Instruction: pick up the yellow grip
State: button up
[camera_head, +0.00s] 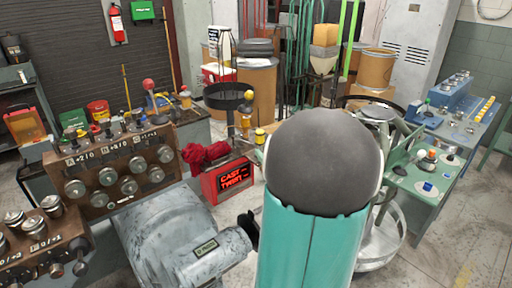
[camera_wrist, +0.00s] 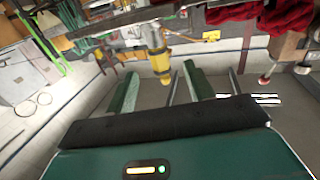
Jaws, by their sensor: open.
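The yellow grip (camera_wrist: 158,52) shows in the wrist view as a yellow upright piece with a wider collar, its lower tip between the lines of my two fingers. My gripper (camera_wrist: 160,82) is open, with one green finger on each side and nothing held. I cannot tell whether the grip is inside the jaws or just beyond their tips. In the head view, a yellow upright piece (camera_head: 246,122) stands left of my grey and teal arm, which hides my gripper; it looks like the same grip.
A red sign box (camera_head: 228,180) with lit letters and a dark red cloth (camera_head: 205,155) stand close to the left of my arm. A grey machine housing (camera_head: 175,240) is nearer, front left. A green bench (camera_head: 425,190) with small parts is at the right. Open floor shows at lower right.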

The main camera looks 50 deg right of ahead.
aim_at(257, 134)
jog(key=x, duration=0.5)
jog(key=shift+w+d, duration=0.1)
jog(key=shift+d, duration=0.15)
jog(key=x, duration=0.4)
jog(key=shift+w+d, duration=0.15)
jog(key=shift+w, duration=0.25)
grip_shut()
jog(key=shift+r, duration=0.15)
jog(key=shift+r, duration=0.55)
notch_tip(257, 134, up, 2)
jog(key=shift+s+r, duration=0.1)
jog(key=shift+r, duration=0.05)
jog(key=s+a+r, duration=0.9)
jog(key=s, duration=0.1)
jog(key=shift+s+a+r, duration=0.15)
jog(key=shift+a+r, duration=0.05)
